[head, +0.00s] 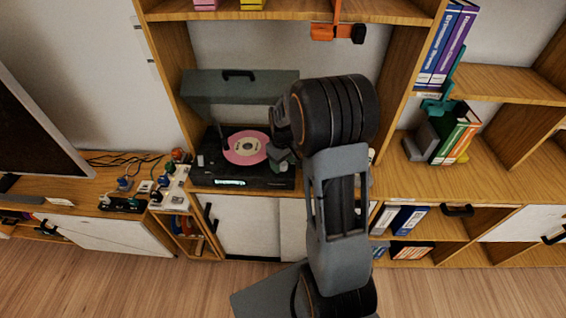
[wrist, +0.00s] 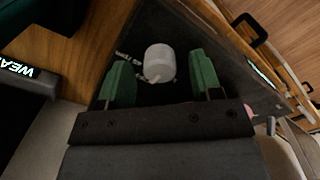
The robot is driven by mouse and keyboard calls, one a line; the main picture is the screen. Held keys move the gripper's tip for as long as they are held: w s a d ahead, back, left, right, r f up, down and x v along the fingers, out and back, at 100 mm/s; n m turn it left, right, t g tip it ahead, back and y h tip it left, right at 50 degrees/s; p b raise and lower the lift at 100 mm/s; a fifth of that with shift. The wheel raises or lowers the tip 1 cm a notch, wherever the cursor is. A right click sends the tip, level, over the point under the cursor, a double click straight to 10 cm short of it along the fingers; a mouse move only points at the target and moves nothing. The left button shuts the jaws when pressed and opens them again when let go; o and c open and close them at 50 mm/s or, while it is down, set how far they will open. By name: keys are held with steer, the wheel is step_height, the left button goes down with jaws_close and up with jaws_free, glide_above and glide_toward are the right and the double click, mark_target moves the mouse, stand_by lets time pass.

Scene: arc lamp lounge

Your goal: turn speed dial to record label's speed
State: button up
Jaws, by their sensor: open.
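The turntable (head: 213,174) stands in the shelf bay with its lid (head: 240,90) raised. A pink record (head: 238,156) with a pale centre label lies on it; the label's print is too small to read. My gripper (head: 282,160) is over the deck's right side, beside the record. In the wrist view, a light grey round dial (wrist: 159,58) sits on the dark deck, with small white marks at its left. My gripper's green fingers (wrist: 160,80) are open, one on each side of the dial; I cannot tell whether they touch it. The dial is hidden in the head view.
An orange bracket (head: 337,32) hangs from the shelf above my arm. Side boards (head: 170,75) bound the bay. A dark box with lit letters (wrist: 22,82) is at the left in the wrist view. Books (head: 455,135) stand at the right; small items (head: 125,184) lie at the left.

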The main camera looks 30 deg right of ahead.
steer(key=shift+f, duration=0.3)
steer(key=c, duration=0.9)
